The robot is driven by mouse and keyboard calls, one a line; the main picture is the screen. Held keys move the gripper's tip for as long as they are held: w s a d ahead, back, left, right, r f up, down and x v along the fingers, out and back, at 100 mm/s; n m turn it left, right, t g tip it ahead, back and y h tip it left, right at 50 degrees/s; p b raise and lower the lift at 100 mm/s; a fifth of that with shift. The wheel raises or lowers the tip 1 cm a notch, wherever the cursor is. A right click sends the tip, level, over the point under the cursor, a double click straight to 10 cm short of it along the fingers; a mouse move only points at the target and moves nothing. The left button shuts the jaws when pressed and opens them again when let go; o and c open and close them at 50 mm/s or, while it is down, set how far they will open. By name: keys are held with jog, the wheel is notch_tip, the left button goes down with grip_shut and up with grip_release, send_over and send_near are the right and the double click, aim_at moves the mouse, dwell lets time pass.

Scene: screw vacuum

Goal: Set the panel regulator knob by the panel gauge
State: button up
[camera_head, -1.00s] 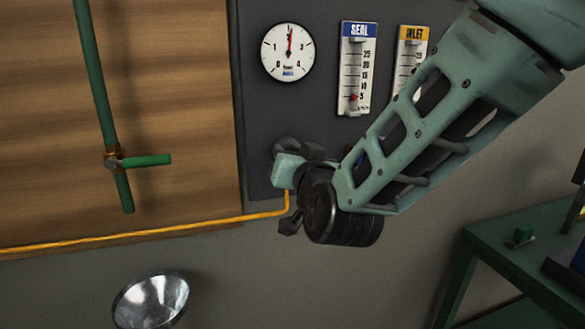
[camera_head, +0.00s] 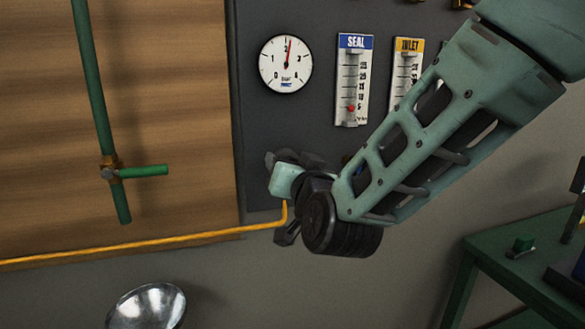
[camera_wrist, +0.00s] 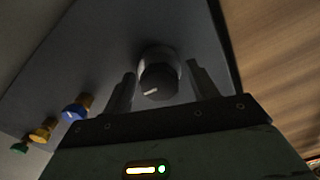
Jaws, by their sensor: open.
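The round white panel gauge (camera_head: 286,64) is at the upper left of the dark panel in the head view. Its red needle points almost straight up, near the 2. The regulator knob (camera_wrist: 158,78) is a dark round knob with a pale mark in the wrist view. My gripper (camera_wrist: 160,88) is open, with one finger on each side of the knob and a visible gap at each. In the head view my gripper is in front of the lower left of the panel, and my wrist hides the knob there.
The SEAL flowmeter (camera_head: 353,80) and INLET flowmeter (camera_head: 404,70) are right of the gauge. A blue valve (camera_wrist: 76,106) and a yellow valve (camera_wrist: 43,131) show in the wrist view. A green bench (camera_head: 520,260) is at right.

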jog(key=b+v, duration=0.6)
jog(key=v, duration=1.1)
jog(key=shift+s, duration=0.2)
jog(key=shift+d+r, duration=0.1)
